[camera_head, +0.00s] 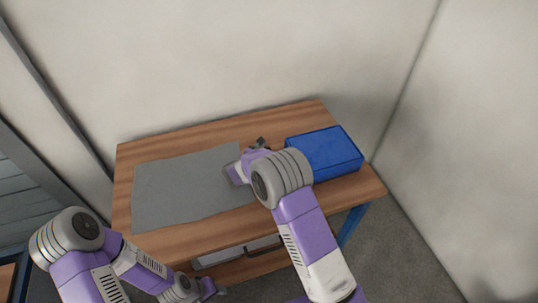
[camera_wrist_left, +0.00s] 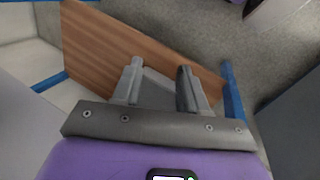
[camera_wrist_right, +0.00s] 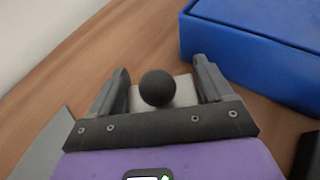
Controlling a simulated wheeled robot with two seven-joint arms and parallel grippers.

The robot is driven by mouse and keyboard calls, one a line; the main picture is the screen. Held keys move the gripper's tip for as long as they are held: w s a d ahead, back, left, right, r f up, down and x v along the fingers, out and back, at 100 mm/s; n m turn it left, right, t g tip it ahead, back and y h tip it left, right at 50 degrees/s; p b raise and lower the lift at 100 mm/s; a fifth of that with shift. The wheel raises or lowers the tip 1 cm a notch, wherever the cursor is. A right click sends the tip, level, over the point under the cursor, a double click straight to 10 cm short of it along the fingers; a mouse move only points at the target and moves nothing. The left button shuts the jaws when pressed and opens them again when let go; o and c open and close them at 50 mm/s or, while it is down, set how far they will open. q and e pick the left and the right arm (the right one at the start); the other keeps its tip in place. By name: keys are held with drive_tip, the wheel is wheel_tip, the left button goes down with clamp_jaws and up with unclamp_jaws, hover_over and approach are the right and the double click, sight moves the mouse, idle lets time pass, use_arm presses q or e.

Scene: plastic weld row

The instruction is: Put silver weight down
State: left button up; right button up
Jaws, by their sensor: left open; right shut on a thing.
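The silver weight (camera_wrist_right: 184,92) shows in the right wrist view as a pale block with a round black knob on it. My right gripper (camera_wrist_right: 164,80) is shut on it, with one finger on each side. In the head view this gripper (camera_head: 260,143) is over the back of the table, between the grey mat and the blue box; the weight is hidden there by my right arm. I cannot tell whether the weight touches the wood. My left gripper (camera_wrist_left: 160,75) is open and empty, low in front of the table; it also shows in the head view (camera_head: 215,290).
The wooden table (camera_head: 150,150) carries a flat grey mat (camera_head: 180,195) on its left and a closed blue box (camera_head: 325,152) on its right. Walls stand behind and to the right. The mat looks bare.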

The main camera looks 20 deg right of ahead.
drive_tip(key=shift+f, duration=0.5)
drive_tip(key=shift+f, duration=0.15)
drive_tip(key=o, duration=1.5)
drive_tip(key=shift+s+a+r, duration=0.1)
drive_tip(key=shift+a+r, duration=0.1)
drive_tip(key=p+v, duration=0.2)
drive_tip(key=v, duration=0.9)
drive_tip(key=shift+s+a+r, duration=0.1)
drive_tip(key=shift+s+a, duration=0.05)
drive_tip(key=shift+s, duration=0.1)
